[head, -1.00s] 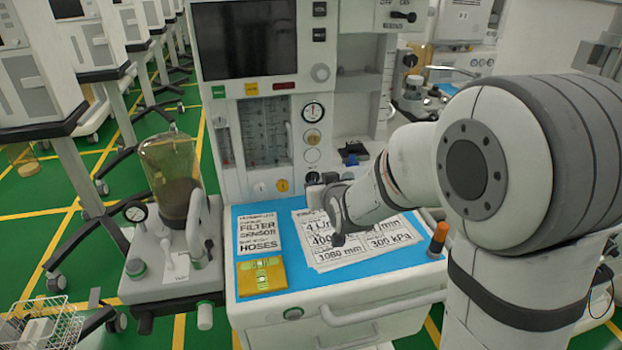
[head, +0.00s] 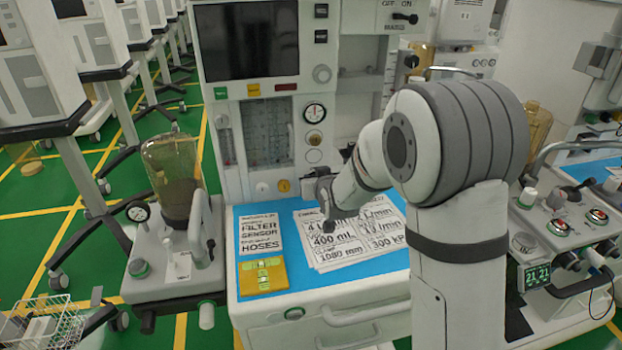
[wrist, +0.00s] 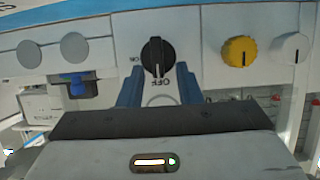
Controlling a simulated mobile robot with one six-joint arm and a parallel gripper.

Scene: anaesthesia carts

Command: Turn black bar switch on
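In the wrist view a black bar-shaped knob (wrist: 157,57) sits on the pale panel, with ON lettering at its left and OFF lettering below it. The bar stands roughly upright in that picture. My gripper (wrist: 158,75) is open, its two blue fingers to either side below the knob; I cannot tell whether they touch it. In the head view my gripper (head: 322,188) is at the machine's front panel, right of the yellow knob, and hides this knob. Another black lever (head: 405,18), under OFF-ON lettering, is high on the machine.
A yellow knob (wrist: 239,51) and a white knob (wrist: 291,48) are right of the black knob in the wrist view. A blue-tipped fitting (wrist: 78,86) is at its left. Below my gripper, paper cards (head: 345,240) lie on the blue worktop (head: 310,281). A glass canister (head: 172,170) stands left.

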